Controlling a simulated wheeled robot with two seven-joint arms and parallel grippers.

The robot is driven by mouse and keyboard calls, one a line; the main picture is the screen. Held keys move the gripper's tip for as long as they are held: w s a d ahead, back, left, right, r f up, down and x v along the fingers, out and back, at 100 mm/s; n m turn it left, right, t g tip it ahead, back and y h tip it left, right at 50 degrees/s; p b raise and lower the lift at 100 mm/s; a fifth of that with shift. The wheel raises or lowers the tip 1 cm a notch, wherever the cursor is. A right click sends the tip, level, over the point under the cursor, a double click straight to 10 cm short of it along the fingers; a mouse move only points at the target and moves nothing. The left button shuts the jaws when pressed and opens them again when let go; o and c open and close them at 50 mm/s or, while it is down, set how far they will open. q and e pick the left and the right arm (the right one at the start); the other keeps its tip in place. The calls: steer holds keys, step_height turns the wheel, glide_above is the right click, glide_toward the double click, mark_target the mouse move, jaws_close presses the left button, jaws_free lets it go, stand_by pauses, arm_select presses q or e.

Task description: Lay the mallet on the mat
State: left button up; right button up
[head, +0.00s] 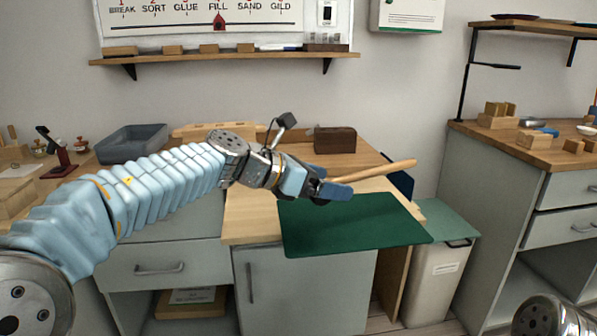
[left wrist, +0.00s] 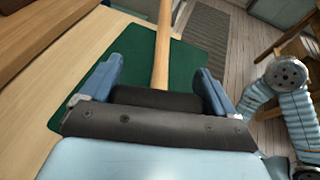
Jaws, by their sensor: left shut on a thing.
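The mallet (head: 385,172) has a pale wooden handle and, in the left wrist view, a dark cylindrical head (left wrist: 155,101). My left gripper (head: 328,188) is shut on the mallet, with the dark head between its blue fingers (left wrist: 160,82). The handle points away from the gripper, to the right and slightly up in the head view. The green mat (head: 350,228) lies flat on the front right part of the wooden bench, and it also shows in the left wrist view (left wrist: 190,62). The mallet appears held above the mat's back edge. My right gripper is out of view.
A brown box (head: 335,140) stands on the bench behind the gripper. A grey tray (head: 132,143) and a pale wooden rack (head: 215,131) are to its left. A green-lidded bin (head: 440,270) stands right of the bench. The mat's surface is clear.

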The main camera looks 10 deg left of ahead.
arm_select(q)
steer(key=shift+a+r, duration=0.25)
steer(key=shift+a, duration=0.95)
steer(key=shift+f, duration=0.15)
steer(key=b, duration=0.6)
glide_above(312, 229)
step_height(312, 229, down, 6)
steer(key=shift+r, duration=0.1)
steer(key=shift+w+f+b, duration=0.1)
steer(key=shift+f+b, duration=0.9)
steer(key=shift+f, duration=0.2)
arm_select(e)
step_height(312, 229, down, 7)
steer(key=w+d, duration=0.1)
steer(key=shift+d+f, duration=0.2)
arm_select(q)
steer(key=o, duration=1.1)
steer(key=shift+c, duration=0.2)
steer(key=p+v, duration=0.1)
steer(key=v, duration=1.3)
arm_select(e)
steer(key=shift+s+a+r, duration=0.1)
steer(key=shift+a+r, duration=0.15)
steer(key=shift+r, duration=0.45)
